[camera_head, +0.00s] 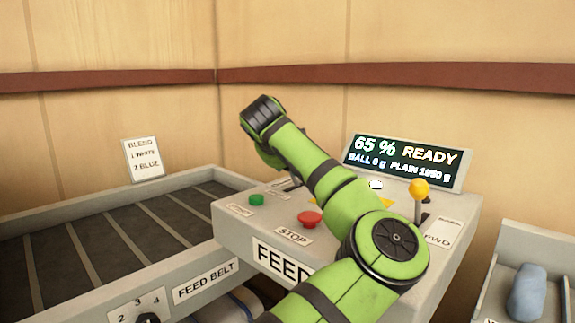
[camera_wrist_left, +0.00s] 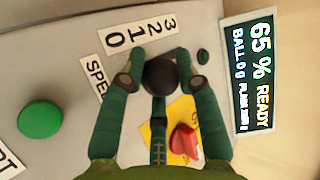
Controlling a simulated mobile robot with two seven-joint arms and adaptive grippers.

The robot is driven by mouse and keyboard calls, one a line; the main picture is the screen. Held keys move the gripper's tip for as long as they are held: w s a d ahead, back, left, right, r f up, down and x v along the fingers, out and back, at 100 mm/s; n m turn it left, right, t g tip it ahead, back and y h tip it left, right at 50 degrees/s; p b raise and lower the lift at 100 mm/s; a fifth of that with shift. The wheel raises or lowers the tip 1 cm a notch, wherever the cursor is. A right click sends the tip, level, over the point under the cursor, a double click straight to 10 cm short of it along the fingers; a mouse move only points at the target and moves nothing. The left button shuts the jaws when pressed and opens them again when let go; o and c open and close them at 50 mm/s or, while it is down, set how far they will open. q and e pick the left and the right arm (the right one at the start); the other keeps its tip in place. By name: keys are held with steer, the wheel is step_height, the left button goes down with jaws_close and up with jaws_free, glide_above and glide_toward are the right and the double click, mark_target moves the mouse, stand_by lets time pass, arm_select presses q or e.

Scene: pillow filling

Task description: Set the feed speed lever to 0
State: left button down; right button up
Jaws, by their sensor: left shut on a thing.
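The feed speed lever's round dark knob (camera_wrist_left: 160,75) is between the fingers of my left gripper (camera_wrist_left: 158,78) in the left wrist view. The fingers are shut on it from both sides. A white scale label (camera_wrist_left: 138,33) with 3, 2, 1 and 0 lies beside the knob, and a partly covered label (camera_wrist_left: 97,73) begins "SPE". I cannot tell exactly which number the lever stands at. In the head view my green left arm hides the lever, and most of the gripper is behind the arm. My right gripper is not in view.
The grey console has a green button (camera_head: 257,199), a red stop button (camera_head: 310,218), a yellow-knobbed lever (camera_head: 419,188) and a display (camera_head: 404,163) reading 65 % READY. A feed belt tray (camera_head: 195,178) lies left. A grey bin (camera_head: 535,236) with a blue item (camera_head: 527,290) stands right.

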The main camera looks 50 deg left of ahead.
arm_select(q)
steer(key=shift+s+a+r, duration=0.1)
steer(key=shift+a+r, duration=0.05)
steer(key=c, duration=0.9)
jaws_free()
steer(key=shift+a, duration=0.1)
steer(key=shift+s+d, duration=0.1)
steer(key=shift+d, duration=0.15)
steer(key=v, duration=1.1)
steer(key=shift+s, duration=0.3)
steer(key=shift+r, duration=0.1)
